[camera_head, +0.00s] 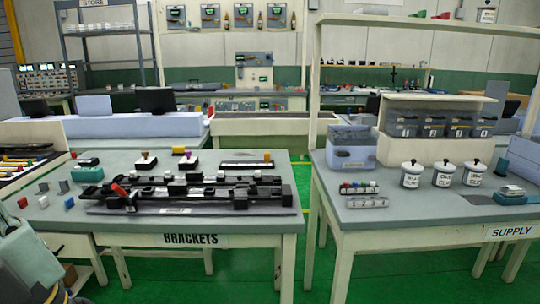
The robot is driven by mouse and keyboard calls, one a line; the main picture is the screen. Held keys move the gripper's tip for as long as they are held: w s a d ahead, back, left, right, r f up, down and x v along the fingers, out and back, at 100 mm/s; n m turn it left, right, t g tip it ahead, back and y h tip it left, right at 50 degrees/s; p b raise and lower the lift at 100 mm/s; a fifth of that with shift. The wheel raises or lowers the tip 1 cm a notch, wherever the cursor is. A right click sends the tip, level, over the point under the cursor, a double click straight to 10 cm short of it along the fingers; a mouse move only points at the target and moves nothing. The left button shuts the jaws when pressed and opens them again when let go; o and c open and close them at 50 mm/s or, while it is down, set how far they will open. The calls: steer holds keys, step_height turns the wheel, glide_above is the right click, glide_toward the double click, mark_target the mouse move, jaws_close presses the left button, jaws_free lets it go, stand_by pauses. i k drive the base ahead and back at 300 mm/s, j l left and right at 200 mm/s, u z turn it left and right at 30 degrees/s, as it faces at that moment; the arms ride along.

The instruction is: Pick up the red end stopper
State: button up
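A small red block (22,202) lies at the left front of the brackets table (250,219). It may be the red end stopper, but it is too small to be sure. A larger red piece (119,190) sits tilted at the left end of the black rail fixture (190,197) on the same table. Part of my arm shows at the lower left, close to the table's left front corner. My gripper's fingertips do not show.
A white block (43,202) and a blue block (69,202) lie beside the small red block. A teal device (88,174) stands behind them. The supply table (440,213) stands right, with lidded jars (444,175) and a grey bin (351,148). A narrow gap separates the tables.

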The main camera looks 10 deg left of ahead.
mark_target(22, 201)
steer(key=u, duration=1.75)
steer(key=i+l+u, duration=0.75)
steer(key=l, duration=0.3)
steer(key=i+l+u, duration=0.25)
steer(key=l, duration=0.2)
steer(key=k+j, duration=0.05)
